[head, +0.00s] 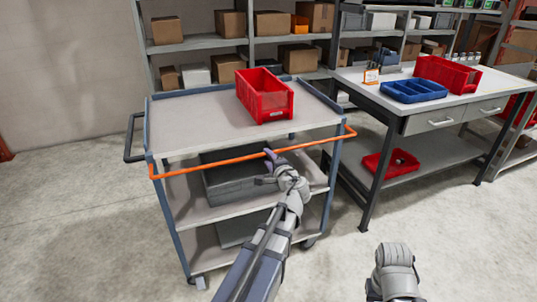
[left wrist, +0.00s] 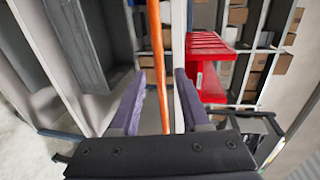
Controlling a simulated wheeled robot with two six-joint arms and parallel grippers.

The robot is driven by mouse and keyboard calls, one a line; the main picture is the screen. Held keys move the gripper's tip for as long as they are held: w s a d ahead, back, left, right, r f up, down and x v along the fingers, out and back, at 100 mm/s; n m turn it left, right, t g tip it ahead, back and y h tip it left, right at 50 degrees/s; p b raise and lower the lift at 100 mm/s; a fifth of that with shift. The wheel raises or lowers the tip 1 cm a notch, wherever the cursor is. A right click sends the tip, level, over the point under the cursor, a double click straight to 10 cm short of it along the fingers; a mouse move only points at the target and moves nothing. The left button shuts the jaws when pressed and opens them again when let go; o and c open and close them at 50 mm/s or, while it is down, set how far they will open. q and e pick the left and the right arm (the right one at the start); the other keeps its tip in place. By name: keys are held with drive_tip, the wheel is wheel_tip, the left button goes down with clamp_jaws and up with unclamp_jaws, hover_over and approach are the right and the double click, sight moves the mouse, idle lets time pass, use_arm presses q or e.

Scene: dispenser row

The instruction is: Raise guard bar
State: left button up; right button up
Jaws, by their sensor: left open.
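The orange guard bar (head: 205,167) runs across the front of the blue-and-grey cart, a little below the top shelf's edge. It spans between the cart's front posts. My left gripper (head: 269,154) is at the middle of the bar. In the left wrist view the bar (left wrist: 157,60) passes between the two purple fingers of the open left gripper (left wrist: 163,100), with gaps showing on both sides. Part of my right arm shows at the lower right of the head view, but its gripper is not in view.
A red bin (head: 264,98) stands on the cart's top shelf (head: 195,120) above the bar. A grey crate (head: 225,185) sits on the middle shelf behind the bar. A workbench (head: 380,95) stands to the right. Open floor lies at the left.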

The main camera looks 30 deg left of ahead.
use_arm(q)
drive_tip(key=b+x, duration=0.1)
drive_tip(key=x, duration=0.6)
drive_tip(key=shift+a+f, duration=0.15)
drive_tip(key=shift+a, duration=0.1)
drive_tip(key=shift+w, duration=0.15)
drive_tip(key=shift+c, duration=0.2)
clamp_jaws()
idle(0.8)
